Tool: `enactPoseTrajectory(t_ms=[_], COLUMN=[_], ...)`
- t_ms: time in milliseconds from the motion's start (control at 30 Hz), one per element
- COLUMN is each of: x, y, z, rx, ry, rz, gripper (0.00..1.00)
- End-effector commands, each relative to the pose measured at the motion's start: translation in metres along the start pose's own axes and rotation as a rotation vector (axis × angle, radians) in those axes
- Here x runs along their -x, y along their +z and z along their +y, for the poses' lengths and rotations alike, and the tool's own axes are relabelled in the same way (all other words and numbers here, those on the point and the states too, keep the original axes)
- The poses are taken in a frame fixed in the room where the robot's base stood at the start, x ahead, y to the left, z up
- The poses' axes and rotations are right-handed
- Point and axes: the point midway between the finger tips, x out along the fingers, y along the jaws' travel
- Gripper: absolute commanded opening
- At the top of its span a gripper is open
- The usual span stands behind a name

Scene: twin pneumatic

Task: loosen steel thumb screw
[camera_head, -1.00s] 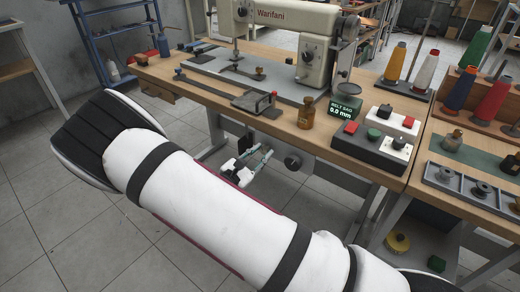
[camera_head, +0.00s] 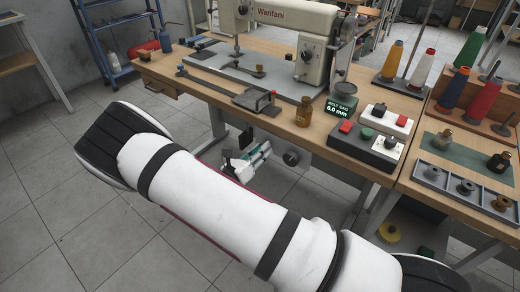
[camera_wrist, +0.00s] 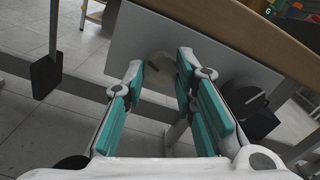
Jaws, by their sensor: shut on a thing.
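My gripper (camera_wrist: 158,72) is under the front edge of the sewing table, its two teal-padded fingers on either side of a small pale rounded piece (camera_wrist: 157,66) in front of a grey plate (camera_wrist: 215,55). The piece looks like the steel thumb screw, but it is dim and partly covered by the fingers. In the head view my gripper (camera_head: 265,150) shows below the tabletop, left of a dark round knob (camera_head: 290,158). That knob (camera_wrist: 245,100) is right of the fingers in the wrist view, apart from them.
The sewing machine (camera_head: 298,40), a brown bottle (camera_head: 303,112), a "BELT SAG 0.0 mm" display (camera_head: 341,107) and a button box (camera_head: 370,142) stand on the table (camera_head: 225,107). A dark pedal-like block (camera_wrist: 46,76) hangs at left in the wrist view. The floor at left is clear.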

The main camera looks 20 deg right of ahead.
Motion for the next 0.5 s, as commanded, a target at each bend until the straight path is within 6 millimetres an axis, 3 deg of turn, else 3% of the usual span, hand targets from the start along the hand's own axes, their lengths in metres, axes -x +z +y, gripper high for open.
enactPoseTrajectory(t_ms=[500], x=[0.0009], y=[-0.0012], z=[0.0003], rx=[0.047], ry=[0.002], rz=[0.003], gripper=[0.00])
